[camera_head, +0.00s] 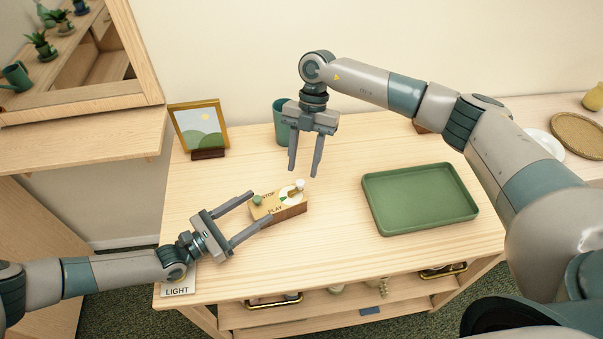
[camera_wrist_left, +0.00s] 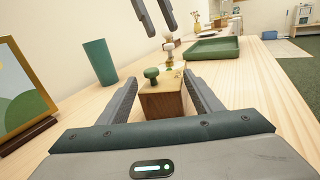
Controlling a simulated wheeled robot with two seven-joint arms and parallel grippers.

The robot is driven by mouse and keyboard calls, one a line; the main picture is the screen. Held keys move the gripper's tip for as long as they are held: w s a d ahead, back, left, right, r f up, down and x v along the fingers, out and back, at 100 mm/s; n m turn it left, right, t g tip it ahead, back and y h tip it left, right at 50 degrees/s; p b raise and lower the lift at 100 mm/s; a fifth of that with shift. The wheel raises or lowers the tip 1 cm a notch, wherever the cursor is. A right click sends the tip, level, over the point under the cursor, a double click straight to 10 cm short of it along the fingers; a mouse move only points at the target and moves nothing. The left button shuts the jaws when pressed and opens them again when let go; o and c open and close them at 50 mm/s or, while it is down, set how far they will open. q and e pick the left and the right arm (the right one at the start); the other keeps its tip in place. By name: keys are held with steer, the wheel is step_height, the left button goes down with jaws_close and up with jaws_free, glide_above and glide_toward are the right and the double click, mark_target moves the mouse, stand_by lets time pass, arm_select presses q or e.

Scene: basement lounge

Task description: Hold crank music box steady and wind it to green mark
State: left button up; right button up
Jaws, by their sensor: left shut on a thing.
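The crank music box (camera_head: 285,214) is a small wooden block on the table, with STOP and PLAY lettering on top. A green knob (camera_head: 257,200) sits at its left end, and a white dial with a green mark (camera_head: 289,192) and a pale crank knob (camera_head: 300,184) are at its right. My left gripper (camera_head: 252,209) is shut on the box's left end, one finger on each side; the box (camera_wrist_left: 162,103) also shows between the fingers in the left wrist view. My right gripper (camera_head: 304,172) is open and empty, pointing down above and behind the box.
A green tray (camera_head: 419,200) lies to the right on the table. A green cup (camera_head: 284,128) and a picture frame (camera_head: 201,127) stand at the back. A LIGHT label (camera_head: 178,291) is at the front left. The table in front of the box is clear.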

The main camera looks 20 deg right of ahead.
mark_target(301, 182)
steer(key=shift+x, duration=1.8)
jaws_close()
